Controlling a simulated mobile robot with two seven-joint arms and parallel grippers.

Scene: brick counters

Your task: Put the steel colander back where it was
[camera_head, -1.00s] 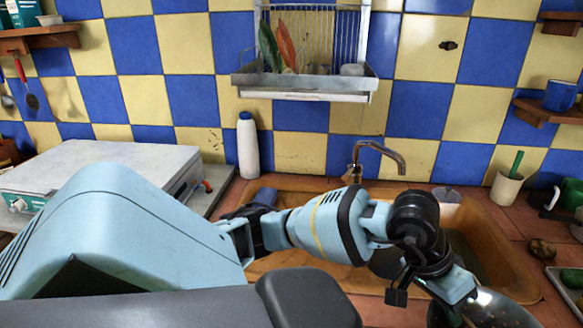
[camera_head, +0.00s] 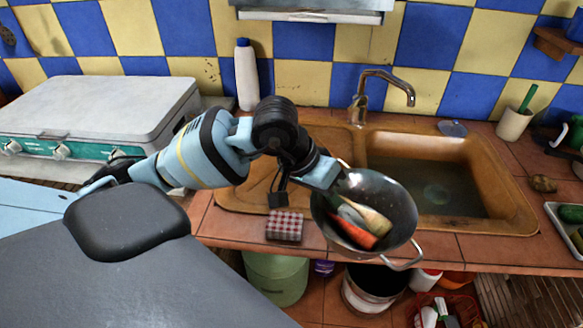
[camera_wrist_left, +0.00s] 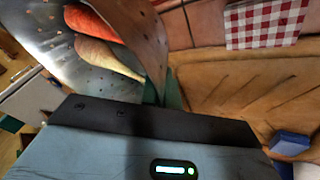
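The steel colander (camera_head: 400,205) is in the middle right of the head view, over the front edge of the counter by the sink. It is tilted and holds an orange carrot (camera_head: 355,232), a pale root (camera_head: 368,220) and other vegetables. My left gripper (camera_head: 335,178) is shut on its left rim. In the left wrist view the perforated colander wall (camera_wrist_left: 50,45) meets the green fingers (camera_wrist_left: 165,90), with the vegetables inside. I cannot tell whether its underside touches the counter. My right gripper is not in view.
The orange sink (camera_head: 490,190) holds water, under a tap (camera_head: 385,75). A folded checked cloth (camera_head: 285,226) lies left of the colander on the counter edge. A white bottle (camera_head: 246,75) and a stove (camera_head: 95,110) stand left. A bucket (camera_head: 362,295) is below.

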